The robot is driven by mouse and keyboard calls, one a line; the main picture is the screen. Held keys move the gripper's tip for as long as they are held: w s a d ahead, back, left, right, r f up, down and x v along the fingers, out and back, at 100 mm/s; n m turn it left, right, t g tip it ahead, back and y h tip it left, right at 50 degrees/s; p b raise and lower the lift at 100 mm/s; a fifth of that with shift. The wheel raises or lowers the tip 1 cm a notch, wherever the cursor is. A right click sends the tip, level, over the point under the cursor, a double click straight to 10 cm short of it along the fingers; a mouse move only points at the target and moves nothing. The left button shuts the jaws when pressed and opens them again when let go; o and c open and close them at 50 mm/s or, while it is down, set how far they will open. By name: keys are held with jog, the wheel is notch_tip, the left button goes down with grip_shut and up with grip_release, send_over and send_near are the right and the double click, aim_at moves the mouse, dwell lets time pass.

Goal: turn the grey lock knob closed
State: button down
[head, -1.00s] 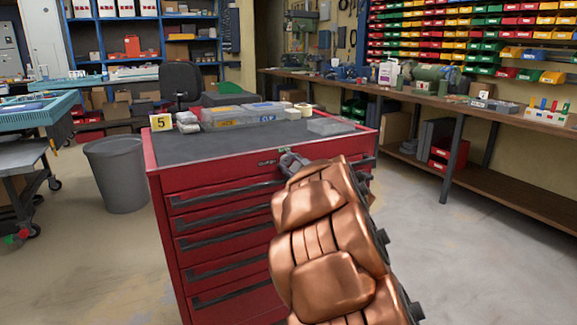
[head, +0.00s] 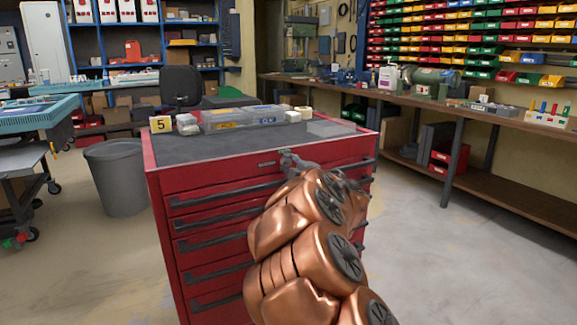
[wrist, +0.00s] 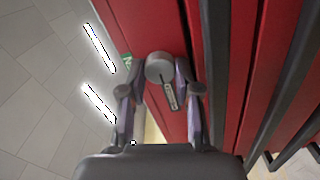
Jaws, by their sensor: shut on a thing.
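The grey lock knob (wrist: 159,67) is a round disc on the red top front of the tool cabinet. In the wrist view it sits between my two fingers. My gripper (wrist: 160,84) is shut on it, one finger on each side. In the head view my gripper (head: 288,160) is at the cabinet's upper front, just below the top edge, and largely covers the knob. The red tool cabinet (head: 215,186) has several drawers with dark handles. A small lettered plate (wrist: 170,96) is beside the knob.
A grey bin (head: 116,178) is on the floor to the left. A long workbench (head: 430,98) runs along the right. The floor between is clear.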

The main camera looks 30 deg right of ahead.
jog(key=c, duration=0.8)
grip_release()
